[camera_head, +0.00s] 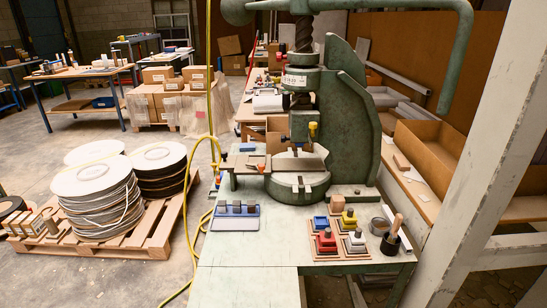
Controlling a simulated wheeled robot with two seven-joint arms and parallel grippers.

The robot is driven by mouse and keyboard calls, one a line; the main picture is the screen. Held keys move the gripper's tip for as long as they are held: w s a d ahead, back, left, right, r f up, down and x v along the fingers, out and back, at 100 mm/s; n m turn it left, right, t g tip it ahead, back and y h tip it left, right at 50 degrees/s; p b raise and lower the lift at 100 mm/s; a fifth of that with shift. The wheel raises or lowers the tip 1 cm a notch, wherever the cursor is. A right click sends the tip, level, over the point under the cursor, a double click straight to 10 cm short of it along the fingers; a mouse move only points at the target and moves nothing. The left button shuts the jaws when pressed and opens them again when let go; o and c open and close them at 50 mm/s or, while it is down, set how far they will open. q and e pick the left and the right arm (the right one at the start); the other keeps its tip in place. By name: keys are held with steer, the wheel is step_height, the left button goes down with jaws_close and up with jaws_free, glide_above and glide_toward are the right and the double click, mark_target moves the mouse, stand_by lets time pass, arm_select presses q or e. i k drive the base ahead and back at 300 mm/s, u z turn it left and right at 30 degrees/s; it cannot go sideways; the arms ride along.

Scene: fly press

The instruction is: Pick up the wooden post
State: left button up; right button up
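A pale wooden rod (397,224) stands tilted in a small black cup (390,244) near the right front edge of the green press table. It is the most post-like wooden thing in view; its lower end is hidden in the cup. A small brown block (337,203) sits farther back, among the coloured pieces. Several small dark upright pieces (236,207) stand on a blue-grey tray (234,219) at the table's left; their material is hard to tell. Neither of my grippers is in view.
The green fly press (347,115) towers at the table's back. Red (326,241), blue (320,222), yellow (349,219) and white (357,238) pieces stand left of the cup beside a grey tin (379,226). A pale beam (478,170) rises at right. The table's front left is clear.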

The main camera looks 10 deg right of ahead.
mark_target(336, 206)
steer(key=z, duration=0.25)
steer(key=k, duration=0.25)
steer(key=z, duration=0.95)
